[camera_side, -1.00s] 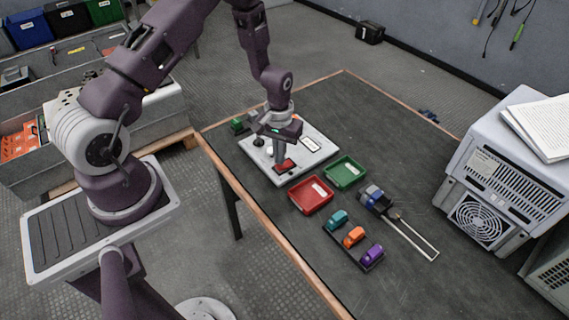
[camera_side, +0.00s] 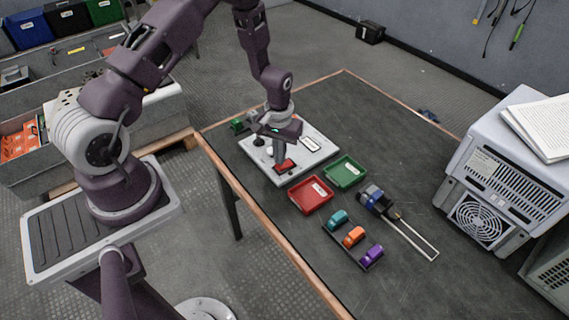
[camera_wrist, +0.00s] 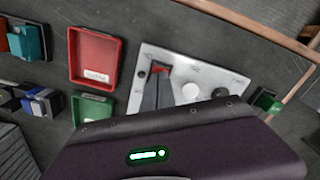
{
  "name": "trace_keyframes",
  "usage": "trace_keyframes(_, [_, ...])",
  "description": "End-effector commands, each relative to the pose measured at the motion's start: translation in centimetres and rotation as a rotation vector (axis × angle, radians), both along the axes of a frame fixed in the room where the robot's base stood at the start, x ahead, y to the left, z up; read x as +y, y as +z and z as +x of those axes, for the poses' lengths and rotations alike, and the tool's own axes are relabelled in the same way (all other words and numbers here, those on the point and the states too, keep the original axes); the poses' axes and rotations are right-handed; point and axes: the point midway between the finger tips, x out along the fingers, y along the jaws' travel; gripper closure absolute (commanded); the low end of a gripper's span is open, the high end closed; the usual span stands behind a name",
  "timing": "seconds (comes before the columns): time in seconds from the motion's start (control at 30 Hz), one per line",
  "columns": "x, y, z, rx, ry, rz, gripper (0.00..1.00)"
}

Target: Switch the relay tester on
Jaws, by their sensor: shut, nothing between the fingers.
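The relay tester is a pale flat panel (camera_side: 311,161) on the dark table, with a red switch (camera_side: 287,165) near its front edge. In the wrist view the fingers (camera_wrist: 157,85) partly cover the switch. I cannot tell whether they touch it, or which way the switch is set.
A red tray (camera_side: 311,194) and a green tray (camera_side: 345,172) sit close in front of the panel. Teal, orange and purple blocks (camera_side: 354,237) and a blue-grey part with long prongs (camera_side: 412,236) lie nearby. A grey fan unit (camera_side: 510,165) stands at right.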

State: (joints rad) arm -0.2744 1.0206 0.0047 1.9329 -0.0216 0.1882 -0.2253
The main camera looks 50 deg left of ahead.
Motion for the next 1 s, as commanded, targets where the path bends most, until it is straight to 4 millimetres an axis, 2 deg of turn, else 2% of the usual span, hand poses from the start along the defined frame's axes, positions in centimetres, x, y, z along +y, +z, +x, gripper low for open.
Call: trace_keyframes(1.0, [0.00,-0.98,0.02,0.000,0.000,0.000,1.00])
